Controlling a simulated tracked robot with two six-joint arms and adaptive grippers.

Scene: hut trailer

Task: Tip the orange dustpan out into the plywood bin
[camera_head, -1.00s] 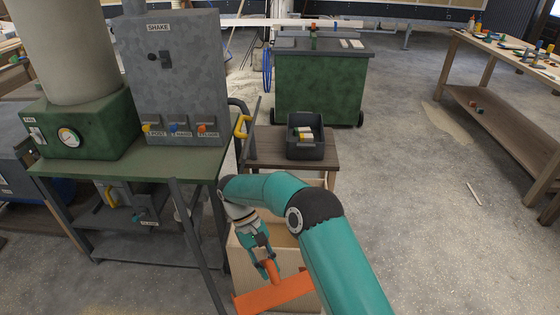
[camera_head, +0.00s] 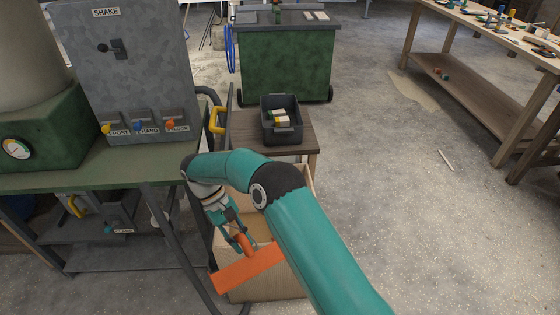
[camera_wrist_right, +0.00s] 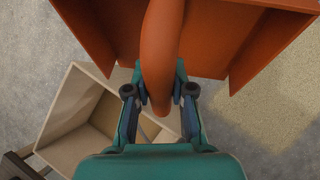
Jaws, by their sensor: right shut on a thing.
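The orange dustpan (camera_head: 250,268) hangs in my right gripper (camera_head: 243,240) in the head view, in front of the plywood bin (camera_head: 290,285). The right gripper is shut on the dustpan's handle. In the right wrist view the handle runs between the fingers (camera_wrist_right: 160,95), and the dustpan's pan (camera_wrist_right: 225,35) spreads across the top. The bin (camera_wrist_right: 85,110) shows there below and to the left, open, with no contents that I can make out. The pan appears beside the bin's opening in that view. What the pan holds is not visible. My left gripper is out of view.
A green bench with a grey control box (camera_head: 130,70) stands at the left. A small wooden table (camera_head: 300,137) with a dark crate (camera_head: 281,120) is behind the bin. A green wheeled cabinet (camera_head: 285,65) stands farther back. The floor at right is mostly clear.

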